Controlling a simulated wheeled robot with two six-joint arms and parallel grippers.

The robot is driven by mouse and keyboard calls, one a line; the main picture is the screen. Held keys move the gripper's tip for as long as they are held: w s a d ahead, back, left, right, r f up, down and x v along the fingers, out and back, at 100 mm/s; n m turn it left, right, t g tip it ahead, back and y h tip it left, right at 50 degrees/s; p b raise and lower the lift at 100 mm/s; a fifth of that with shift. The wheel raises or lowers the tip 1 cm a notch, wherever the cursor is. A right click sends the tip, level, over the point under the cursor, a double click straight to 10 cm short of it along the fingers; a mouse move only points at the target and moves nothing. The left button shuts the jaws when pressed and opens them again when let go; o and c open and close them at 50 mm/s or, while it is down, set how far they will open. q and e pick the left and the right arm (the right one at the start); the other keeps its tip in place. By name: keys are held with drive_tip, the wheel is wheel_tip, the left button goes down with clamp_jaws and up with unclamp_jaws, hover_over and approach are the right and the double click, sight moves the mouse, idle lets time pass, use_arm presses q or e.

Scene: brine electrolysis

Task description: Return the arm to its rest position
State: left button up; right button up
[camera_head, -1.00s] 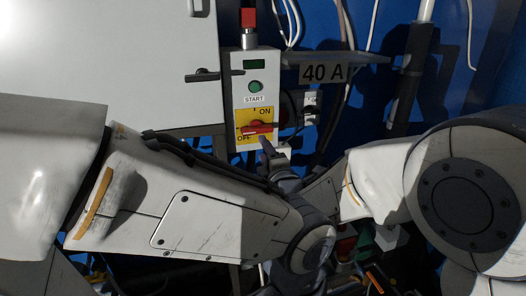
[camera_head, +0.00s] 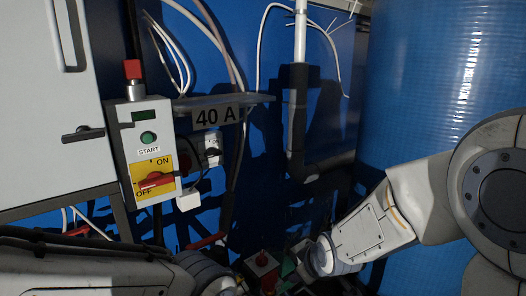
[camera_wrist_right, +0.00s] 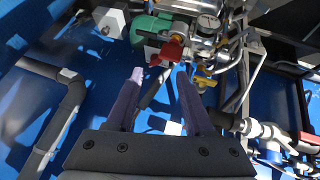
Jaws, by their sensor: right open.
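My left arm (camera_head: 90,262) lies low along the bottom left edge of the head view; its gripper is not visible. My right arm (camera_head: 375,225) comes in from the right and reaches down to the lower middle. My right gripper (camera_wrist_right: 158,80) shows in the right wrist view with its two fingers apart and nothing between them. Beyond the fingertips is a red valve handle (camera_wrist_right: 173,50); I cannot tell how far away it is.
A control box (camera_head: 147,150) with a green START button (camera_head: 148,138) and red rotary switch (camera_head: 156,180) stands beside a grey cabinet (camera_head: 45,110). A shelf labelled 40 A (camera_head: 215,114), pipe (camera_head: 297,110) and blue tank (camera_head: 445,80) are right. A gauge (camera_wrist_right: 207,25) is near the right gripper.

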drive_tip(key=s+d+f+m+g+h, duration=0.2)
drive_tip(key=s+d+f+m+g, duration=0.15)
drive_tip(key=s+d+m, duration=0.5)
drive_tip(key=s+a+r+n+g+p, duration=0.1)
drive_tip(key=s+a+r+n+p, duration=0.2)
drive_tip(key=s+a+r, duration=0.3)
drive_tip(key=s+a+r+n+g+y+p, duration=0.1)
drive_tip(key=s+a+r+n, duration=0.4)
drive_tip(key=s, duration=0.6)
drive_tip(key=a+r+g+p, duration=0.1)
drive_tip(key=a+p, duration=0.1)
drive_tip(key=shift+r+p, duration=0.4)
